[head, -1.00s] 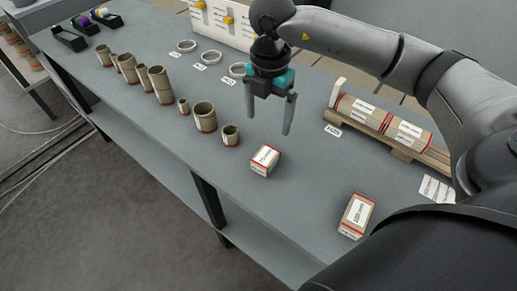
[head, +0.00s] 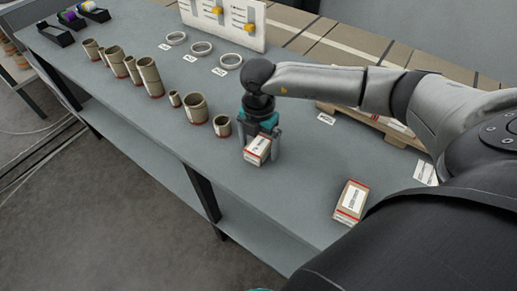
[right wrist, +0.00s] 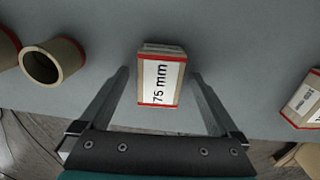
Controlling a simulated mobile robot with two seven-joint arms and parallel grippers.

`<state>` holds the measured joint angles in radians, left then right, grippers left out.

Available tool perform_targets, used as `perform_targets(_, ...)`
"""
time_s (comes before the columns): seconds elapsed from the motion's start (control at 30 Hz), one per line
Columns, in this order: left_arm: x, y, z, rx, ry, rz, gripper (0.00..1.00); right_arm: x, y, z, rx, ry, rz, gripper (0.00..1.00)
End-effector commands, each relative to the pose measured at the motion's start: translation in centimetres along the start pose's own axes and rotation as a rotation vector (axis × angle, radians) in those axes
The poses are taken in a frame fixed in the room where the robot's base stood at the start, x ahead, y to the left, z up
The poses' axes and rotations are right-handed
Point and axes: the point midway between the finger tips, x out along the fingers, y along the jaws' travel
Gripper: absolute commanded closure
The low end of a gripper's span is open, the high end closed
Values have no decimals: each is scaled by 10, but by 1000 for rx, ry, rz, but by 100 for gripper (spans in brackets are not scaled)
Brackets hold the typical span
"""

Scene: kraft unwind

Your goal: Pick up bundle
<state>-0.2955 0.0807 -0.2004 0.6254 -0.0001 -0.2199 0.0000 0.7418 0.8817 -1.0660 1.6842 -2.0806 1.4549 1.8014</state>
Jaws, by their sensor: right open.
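A small kraft bundle (head: 257,150) with red edges and a white label sits on the grey bench below my right gripper (head: 259,145). In the right wrist view the bundle (right wrist: 159,80) reads "75 mm" and lies between and just beyond the fingertips of the gripper (right wrist: 160,75). The fingers are open, one on each side, with a gap on both sides. A second, similar bundle (head: 351,200) lies further right on the bench; part of it shows at the right edge of the wrist view (right wrist: 307,102). My left gripper is not in view.
Several kraft tubes (head: 149,77) stand in a row to the left; the nearest tube (head: 222,126) is close to the gripper. White rings (head: 201,48) lie behind. A wooden rack (head: 395,135) is at the right. The bench (head: 290,205) is clear between the two bundles.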

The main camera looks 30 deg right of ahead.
Motion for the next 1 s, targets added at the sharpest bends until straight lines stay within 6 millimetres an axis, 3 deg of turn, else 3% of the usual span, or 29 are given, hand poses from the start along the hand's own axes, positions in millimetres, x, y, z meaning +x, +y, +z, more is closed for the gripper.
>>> perform_targets(0.27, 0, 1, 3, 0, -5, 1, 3, 3, 0, 0, 0, 0, 2, 3)
perform_targets(1.0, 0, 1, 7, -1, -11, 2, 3, 2, 0, 0, 0, 0, 2, 86)
